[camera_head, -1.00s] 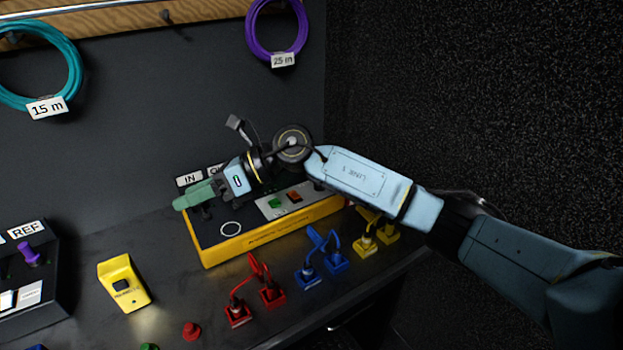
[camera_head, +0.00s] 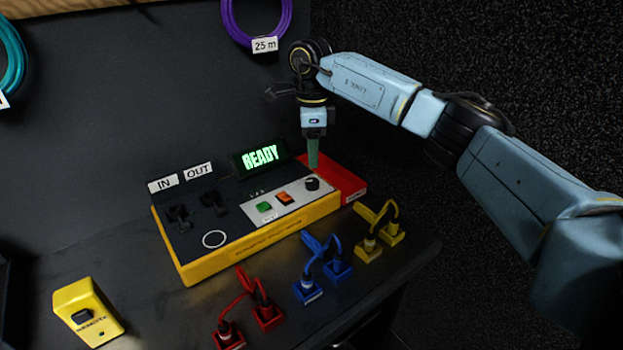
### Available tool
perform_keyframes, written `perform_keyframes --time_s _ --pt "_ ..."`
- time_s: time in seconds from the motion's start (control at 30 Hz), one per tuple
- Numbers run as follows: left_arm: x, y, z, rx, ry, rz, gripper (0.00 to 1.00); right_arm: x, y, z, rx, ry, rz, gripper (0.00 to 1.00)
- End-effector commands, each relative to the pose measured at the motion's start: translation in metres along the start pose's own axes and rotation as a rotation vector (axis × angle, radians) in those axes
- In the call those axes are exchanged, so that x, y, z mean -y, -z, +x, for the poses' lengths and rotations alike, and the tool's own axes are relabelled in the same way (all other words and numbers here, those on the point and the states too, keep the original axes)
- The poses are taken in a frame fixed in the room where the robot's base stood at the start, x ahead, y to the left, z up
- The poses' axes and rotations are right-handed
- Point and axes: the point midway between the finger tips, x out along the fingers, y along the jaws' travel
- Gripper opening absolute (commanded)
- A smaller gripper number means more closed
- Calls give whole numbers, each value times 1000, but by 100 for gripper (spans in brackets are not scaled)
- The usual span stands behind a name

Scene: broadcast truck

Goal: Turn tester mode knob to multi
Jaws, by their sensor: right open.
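The yellow tester (camera_head: 262,250) sits on the dark bench, its lit green display (camera_head: 261,156) reading READY. Its black mode knob (camera_head: 312,184) is at the right end of the pale control panel, beside an orange switch (camera_head: 285,198) and a green button (camera_head: 264,207). The knob's setting is too small to read. My right gripper (camera_head: 313,164) points straight down just above the knob, with a small gap between them. Its green fingers are seen edge-on and hold nothing visible. My left gripper is out of view.
A red block (camera_head: 338,178) adjoins the tester's right end. Red plugs (camera_head: 267,313), blue plugs (camera_head: 337,268) and yellow plugs (camera_head: 370,249) with looped leads stand in front. A purple cable coil (camera_head: 257,22) hangs on the wall.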

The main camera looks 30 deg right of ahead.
Motion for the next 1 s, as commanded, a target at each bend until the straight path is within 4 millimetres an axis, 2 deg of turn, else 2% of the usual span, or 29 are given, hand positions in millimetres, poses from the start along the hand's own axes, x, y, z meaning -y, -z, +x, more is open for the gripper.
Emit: perform_keyframes --time_s 0.03,0.1,0.33,0.5,0.8,1.0 --pt "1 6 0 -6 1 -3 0 0 0 15 -2 -3 0 52" --pt "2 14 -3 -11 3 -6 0 -1 0 30 -1 -3 0 52" --pt "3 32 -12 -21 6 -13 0 0 0 65 1 0 0 52" --pt "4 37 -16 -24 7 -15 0 0 0 76 2 0 0 52" --pt "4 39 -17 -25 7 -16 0 0 -1 77 2 0 -1 52" --pt "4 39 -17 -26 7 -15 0 0 -1 77 2 0 -1 26"
